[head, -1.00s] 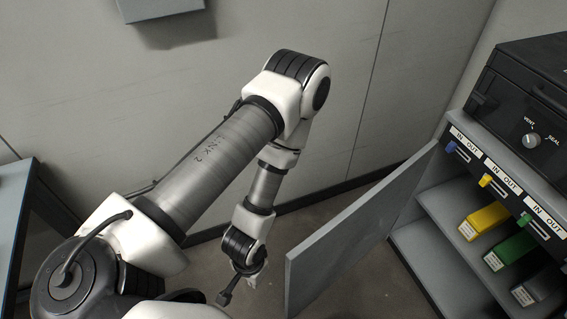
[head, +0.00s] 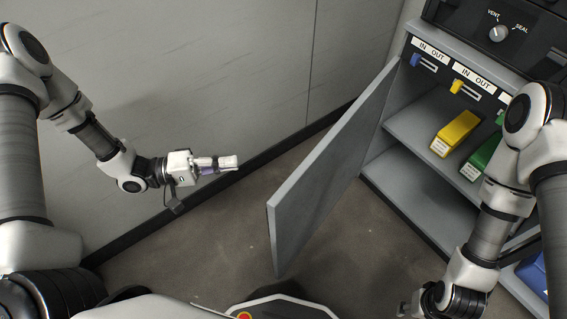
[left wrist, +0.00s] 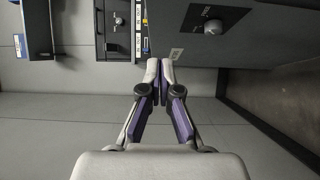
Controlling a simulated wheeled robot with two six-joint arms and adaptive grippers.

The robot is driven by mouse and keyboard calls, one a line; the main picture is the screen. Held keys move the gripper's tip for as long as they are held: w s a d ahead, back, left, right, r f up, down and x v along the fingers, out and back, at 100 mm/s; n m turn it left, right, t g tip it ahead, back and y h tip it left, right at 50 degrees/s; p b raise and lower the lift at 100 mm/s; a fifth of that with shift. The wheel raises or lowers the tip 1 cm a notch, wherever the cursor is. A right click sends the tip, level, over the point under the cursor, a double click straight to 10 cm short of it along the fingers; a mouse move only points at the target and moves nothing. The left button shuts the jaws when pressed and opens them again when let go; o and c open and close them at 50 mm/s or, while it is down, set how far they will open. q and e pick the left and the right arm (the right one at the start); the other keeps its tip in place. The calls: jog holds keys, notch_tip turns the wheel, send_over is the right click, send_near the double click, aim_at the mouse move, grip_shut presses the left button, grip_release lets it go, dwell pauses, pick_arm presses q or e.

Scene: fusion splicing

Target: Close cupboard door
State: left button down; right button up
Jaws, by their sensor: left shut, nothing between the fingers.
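The cupboard door (head: 325,178) is a flat grey panel standing wide open in the head view, swung out from the left side of the grey cupboard (head: 405,178). The cupboard's shelves are exposed. My left gripper (head: 236,162) is shut and empty, level, left of the door and apart from it, with a floor gap between them. Its closed fingers (left wrist: 160,75) show in the left wrist view. My right gripper (head: 405,308) is low at the bottom edge, right of the door, mostly cut off; its fingers cannot be made out.
Yellow (head: 456,133) and green (head: 486,155) blocks sit on the upper shelf below IN/OUT slots. A black case (head: 470,22) with a VENT/SEAL knob stands on top. A wall lies behind the left arm. Floor (head: 225,235) is clear left of the door.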

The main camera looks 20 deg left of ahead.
pick_arm(q)
jog(key=s+d+b+x, duration=0.1)
jog(key=s+b+x, duration=0.1)
jog(key=x, duration=1.1)
jog(key=shift+s+b, duration=0.4)
jog(key=shift+b, duration=0.45)
jog(key=shift+d, duration=0.1)
